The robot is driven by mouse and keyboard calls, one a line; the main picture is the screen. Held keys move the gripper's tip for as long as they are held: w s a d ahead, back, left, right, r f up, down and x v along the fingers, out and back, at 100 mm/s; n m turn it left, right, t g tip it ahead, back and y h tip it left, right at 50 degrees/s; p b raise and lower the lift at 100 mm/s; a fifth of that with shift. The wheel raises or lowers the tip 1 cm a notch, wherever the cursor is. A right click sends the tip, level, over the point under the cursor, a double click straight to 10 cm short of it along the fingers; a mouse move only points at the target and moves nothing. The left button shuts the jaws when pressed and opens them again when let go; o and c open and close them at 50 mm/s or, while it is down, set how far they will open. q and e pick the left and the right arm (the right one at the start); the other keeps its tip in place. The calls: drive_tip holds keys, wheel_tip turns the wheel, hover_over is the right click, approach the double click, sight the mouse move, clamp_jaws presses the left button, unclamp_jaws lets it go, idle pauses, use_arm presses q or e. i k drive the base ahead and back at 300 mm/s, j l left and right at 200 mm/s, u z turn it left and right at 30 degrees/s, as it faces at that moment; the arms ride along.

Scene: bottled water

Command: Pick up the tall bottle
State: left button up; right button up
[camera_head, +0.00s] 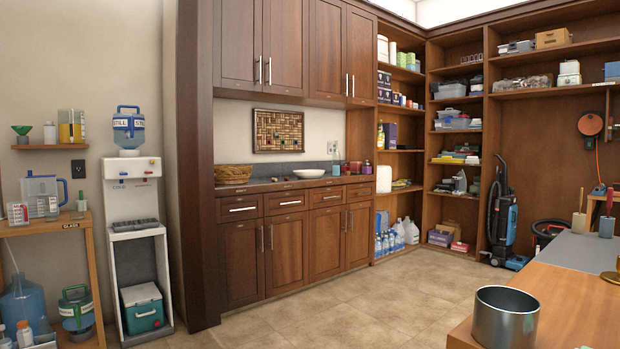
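Several bottles are in view, and I cannot tell which one is the tall bottle. A large blue water bottle (128,128) marked STILL sits upside down on the white water dispenser (133,185) at the left. A big blue jug (24,306) stands low at the left edge, with small bottles (25,334) in front of it. Clear bottles (385,243) stand on the floor level of the shelves at the back. A small bottle (336,163) stands on the counter. Neither of my grippers is in view.
A wooden table (570,305) with a metal pot (506,318) fills the lower right. A wooden rack (92,275) stands at the left. A green cooler (142,308) sits under the dispenser. The tiled floor (340,305) in the middle is clear. A vacuum cleaner (502,220) stands at the back right.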

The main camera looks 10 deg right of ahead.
sight(336, 156)
drive_tip(key=i+j+u, duration=0.15)
drive_tip(key=i, duration=0.2)
drive_tip(key=i+j+u, duration=0.1)
drive_tip(key=i, duration=0.3)
drive_tip(key=i+z, duration=0.2)
drive_tip(key=i, duration=0.3)
drive_tip(key=i+j+z, duration=0.2)
drive_tip(key=i, duration=0.3)
drive_tip(key=i+j+z, duration=0.2)
drive_tip(key=i, duration=0.3)
drive_tip(key=i+l+z, duration=0.2)
drive_tip(key=i+z, duration=0.75)
drive_tip(key=i+j+z, duration=0.15)
drive_tip(key=i+z, duration=0.3)
drive_tip(key=i+l, duration=0.1)
drive_tip(key=i, duration=0.45)
drive_tip(key=i+u, duration=0.1)
drive_tip(key=i, duration=0.45)
drive_tip(key=i+u, duration=0.3)
drive_tip(key=u, duration=0.15)
drive_tip(key=i+l+u, duration=0.2)
drive_tip(key=u, duration=0.25)
drive_tip(key=i+l+u, duration=0.3)
drive_tip(key=u, duration=0.15)
drive_tip(key=i+l+u, duration=0.25)
drive_tip(key=u, duration=0.2)
drive_tip(key=l, duration=0.1)
